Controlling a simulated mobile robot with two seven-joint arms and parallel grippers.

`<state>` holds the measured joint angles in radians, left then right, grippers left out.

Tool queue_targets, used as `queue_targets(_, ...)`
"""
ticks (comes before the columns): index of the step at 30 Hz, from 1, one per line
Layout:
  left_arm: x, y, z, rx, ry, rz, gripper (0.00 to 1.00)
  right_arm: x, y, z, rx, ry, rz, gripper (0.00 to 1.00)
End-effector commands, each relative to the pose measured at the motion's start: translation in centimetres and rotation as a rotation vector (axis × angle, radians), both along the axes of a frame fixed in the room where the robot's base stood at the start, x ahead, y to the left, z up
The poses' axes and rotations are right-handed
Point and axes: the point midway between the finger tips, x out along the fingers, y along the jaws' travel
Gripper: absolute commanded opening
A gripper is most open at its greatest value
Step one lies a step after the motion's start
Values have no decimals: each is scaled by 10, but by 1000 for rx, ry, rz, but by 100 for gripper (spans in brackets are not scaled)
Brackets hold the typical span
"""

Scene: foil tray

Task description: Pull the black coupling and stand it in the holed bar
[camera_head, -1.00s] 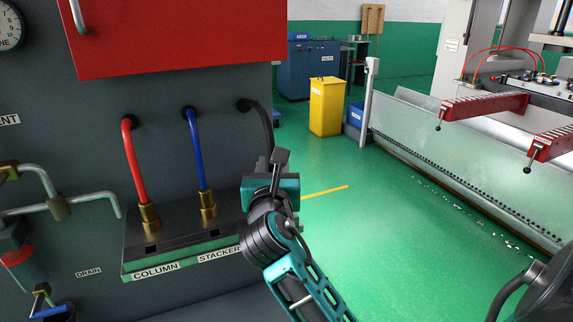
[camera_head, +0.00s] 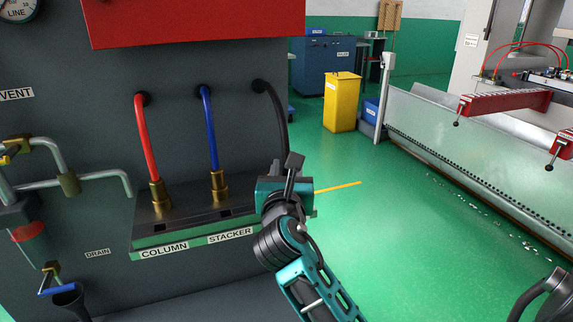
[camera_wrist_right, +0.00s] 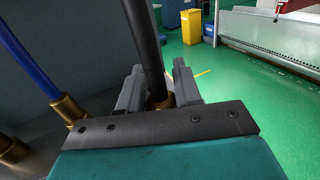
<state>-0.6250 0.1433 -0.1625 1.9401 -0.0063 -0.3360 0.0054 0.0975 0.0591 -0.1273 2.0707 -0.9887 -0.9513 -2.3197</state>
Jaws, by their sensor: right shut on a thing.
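My right gripper (camera_head: 284,168) is at the right end of the holed bar (camera_head: 190,236), a black-topped block with a green front. In the right wrist view, it is shut on the black coupling, whose black hose (camera_wrist_right: 145,45) runs up between the fingers to a brass lower part (camera_wrist_right: 158,102). In the head view the black hose (camera_head: 272,100) arches from the wall down behind the gripper. The gripper hides the coupling's foot, so I cannot tell whether it is in the bar. My left gripper is not in view.
A red hose (camera_head: 147,140) and a blue hose (camera_head: 210,130) end in brass couplings standing in the bar, above the COLUMN and STACKER labels. Pipes and valves (camera_head: 68,182) are at the left. A red cabinet (camera_head: 190,20) hangs above. Green floor is open to the right.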

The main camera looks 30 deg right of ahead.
Motion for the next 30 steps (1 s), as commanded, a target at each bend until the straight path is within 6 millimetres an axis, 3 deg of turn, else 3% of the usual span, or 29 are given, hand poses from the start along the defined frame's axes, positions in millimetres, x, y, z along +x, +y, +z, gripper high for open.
queue_targets(12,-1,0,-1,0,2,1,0,0,0,-7,-1,-2,1,0)
queue_targets(13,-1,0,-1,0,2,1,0,0,0,-7,-1,-2,1,34)
queue_targets(22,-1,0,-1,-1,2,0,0,0,0,-7,-1,-1,1,63)
queue_targets(30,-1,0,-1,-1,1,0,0,0,0,-7,-1,1,1,63)
